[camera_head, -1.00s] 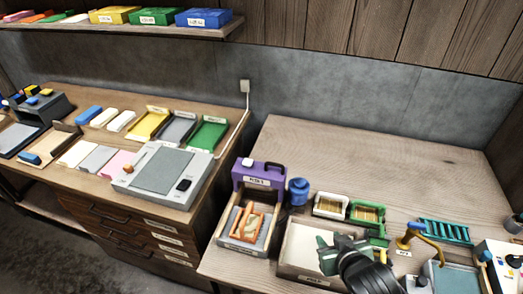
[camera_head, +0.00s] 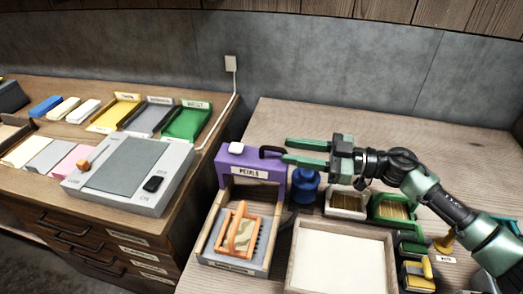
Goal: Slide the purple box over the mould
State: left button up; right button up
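The purple box (camera_head: 232,159) stands like a bridge at the back end of a shallow wooden tray (camera_head: 204,232); it has a white label, a white knob on top and a black handle (camera_head: 271,151) at its right. The orange mould (camera_head: 238,236), with a handle across it, sits in the tray in front of the box, uncovered. My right gripper (camera_head: 286,150) comes in from the right with its two green fingers apart. Its fingertips are at the right end of the black handle; I cannot tell whether they touch it. My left gripper is not in view.
A blue pot (camera_head: 306,188) stands just right of the purple box, below my fingers. A pale-bottomed tray (camera_head: 342,262) lies to the right of the mould's tray. A grey press-like device (camera_head: 179,184) is on the left bench. The table behind the box is clear.

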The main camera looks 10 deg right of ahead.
aim_at(266, 147)
jog(key=p+x, duration=0.1)
jog(key=x, duration=0.5)
jog(key=shift+a+r+p, duration=0.1)
jog(key=shift+a+p, duration=0.25)
jog(key=shift+a, duration=0.1)
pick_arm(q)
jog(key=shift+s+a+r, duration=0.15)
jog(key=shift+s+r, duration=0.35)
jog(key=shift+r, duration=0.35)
pick_arm(e)
jog(key=shift+w+a, duration=0.2)
jog(key=shift+a, duration=0.2)
jog(key=shift+c, duration=0.2)
grip_shut()
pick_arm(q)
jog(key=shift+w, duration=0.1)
pick_arm(e)
jog(key=shift+r, duration=0.1)
